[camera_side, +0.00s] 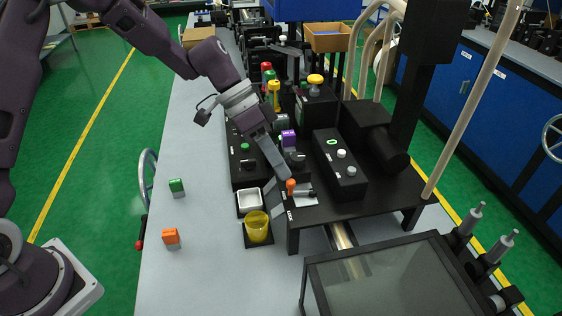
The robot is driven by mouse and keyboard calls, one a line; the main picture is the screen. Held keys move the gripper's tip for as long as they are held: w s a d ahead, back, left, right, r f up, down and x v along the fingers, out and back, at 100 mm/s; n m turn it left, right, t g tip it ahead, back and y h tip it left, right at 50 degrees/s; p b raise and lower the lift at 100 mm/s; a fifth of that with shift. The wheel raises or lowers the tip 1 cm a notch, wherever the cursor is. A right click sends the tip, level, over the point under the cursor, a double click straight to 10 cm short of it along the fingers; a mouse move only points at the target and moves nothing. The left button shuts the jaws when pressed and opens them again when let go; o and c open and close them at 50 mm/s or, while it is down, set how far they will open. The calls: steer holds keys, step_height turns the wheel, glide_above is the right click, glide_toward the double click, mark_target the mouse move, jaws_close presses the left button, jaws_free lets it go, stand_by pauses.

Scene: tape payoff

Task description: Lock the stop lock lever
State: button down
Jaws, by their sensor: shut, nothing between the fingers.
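The stop lock lever appears as a small lever with an orange knob (291,186) at the front left corner of the black platform (382,197). A short grey cylindrical part (306,193) lies beside the knob on a light plate. My gripper (283,175) reaches down from the upper left, with its closed fingertips just above the orange knob. It is shut and empty. I cannot tell whether the fingertips touch the knob. The lever's arm and pivot are too small to make out.
Black control boxes (340,165) stand close right of my gripper. A yellow cup (257,227) and a white dish (249,200) sit at left. A dark-screened panel (390,277) is in front.

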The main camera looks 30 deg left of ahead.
steer(key=s+d+n+t, duration=0.1)
steer(key=s+d+n, duration=0.1)
steer(key=s+d, duration=0.2)
steer(key=shift+s+t, duration=0.25)
steer(key=shift+t, duration=0.05)
stand_by(1.0)
steer(key=shift+d, duration=0.3)
stand_by(0.4)
steer(key=s+a+r, duration=0.3)
steer(key=s+r, duration=0.2)
steer(key=r, duration=0.3)
steer(key=shift+a, duration=0.2)
steer(key=s+a+r+n+t+y, duration=0.2)
steer(key=s+a+n+y, duration=0.1)
steer(key=s+a, duration=0.4)
steer(key=s+a+r+n+t+y, duration=0.1)
steer(key=s+a+r+n+y, duration=0.2)
steer(key=s+a, duration=0.5)
steer(key=shift+s+r+n+t+y, duration=0.2)
steer(key=shift+s+n+t+y, duration=0.3)
steer(key=shift+s, duration=0.75)
